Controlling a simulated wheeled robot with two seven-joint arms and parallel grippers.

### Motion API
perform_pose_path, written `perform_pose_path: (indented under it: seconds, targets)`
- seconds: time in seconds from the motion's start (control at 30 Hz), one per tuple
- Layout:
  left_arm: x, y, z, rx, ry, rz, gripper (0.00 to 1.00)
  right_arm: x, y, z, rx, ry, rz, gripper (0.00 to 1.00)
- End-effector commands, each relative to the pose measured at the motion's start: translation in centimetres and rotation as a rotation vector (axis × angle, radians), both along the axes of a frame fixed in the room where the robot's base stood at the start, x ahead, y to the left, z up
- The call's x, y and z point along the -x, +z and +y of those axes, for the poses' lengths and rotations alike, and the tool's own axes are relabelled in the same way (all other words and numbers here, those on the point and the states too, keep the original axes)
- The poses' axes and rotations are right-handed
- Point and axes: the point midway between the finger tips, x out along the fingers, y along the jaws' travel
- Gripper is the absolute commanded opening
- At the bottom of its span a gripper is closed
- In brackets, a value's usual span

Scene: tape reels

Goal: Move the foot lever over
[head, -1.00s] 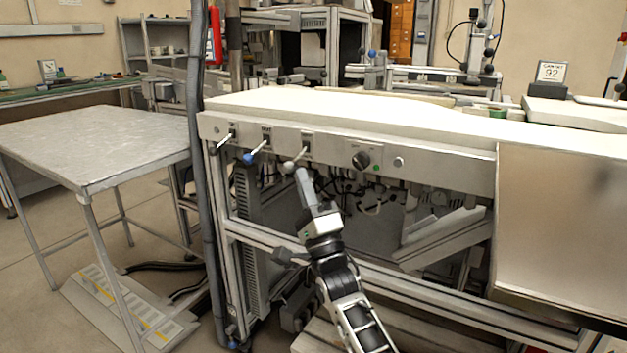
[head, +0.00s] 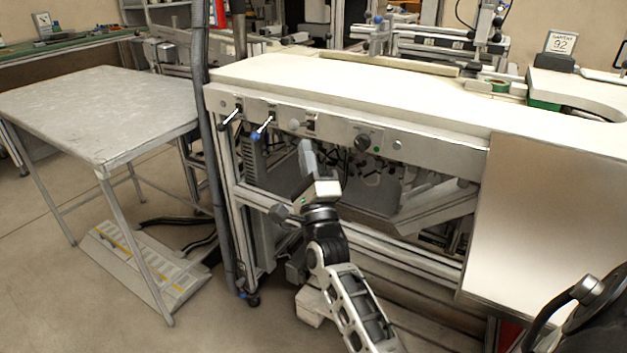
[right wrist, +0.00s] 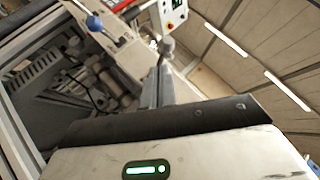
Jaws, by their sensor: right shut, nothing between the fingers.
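Three short levers stick out of the front panel (head: 425,153) of the white-topped bench: a pale-knobbed one (head: 229,119) at the left, a blue-knobbed one (head: 261,129) in the middle, and a pale-knobbed one (head: 294,124) at the right. I cannot read which is labelled foot. The right lever stands higher than the other two, which slant down. My right gripper (head: 305,144) is shut and empty, just below the right lever. In the right wrist view, the pale knob (right wrist: 167,45) is just beyond the fingertips; I cannot tell whether they touch. The blue knob (right wrist: 93,22) is apart. My left gripper is not in view.
A black dial (head: 362,143) sits right of the levers on the panel. A grey post (head: 217,180) stands at the bench's left corner, beside a grey metal table (head: 95,108). A large flat panel (head: 545,225) covers the bench front at right.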

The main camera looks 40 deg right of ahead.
Motion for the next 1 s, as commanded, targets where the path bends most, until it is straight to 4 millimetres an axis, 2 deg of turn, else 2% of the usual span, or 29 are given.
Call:
perform_pose_path:
  seconds: [0.17,0.4,0.6,0.8,1.0]
  targets:
    - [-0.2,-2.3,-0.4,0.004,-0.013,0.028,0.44,1.5,-2.7,-0.5,0.002,0.014,0.007,0.00]
    - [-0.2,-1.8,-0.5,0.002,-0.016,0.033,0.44,6.2,-4.6,2.0,-0.002,0.016,0.007,0.00]
    - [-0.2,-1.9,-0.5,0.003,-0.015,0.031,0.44,8.7,-5.7,3.1,0.000,0.015,0.005,0.00]
    - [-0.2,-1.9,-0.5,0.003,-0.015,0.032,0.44,9.5,-6.1,3.5,0.001,0.014,0.004,0.00]
    - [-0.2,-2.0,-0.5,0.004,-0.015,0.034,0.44,9.6,-6.1,3.5,0.000,0.014,0.003,0.00]
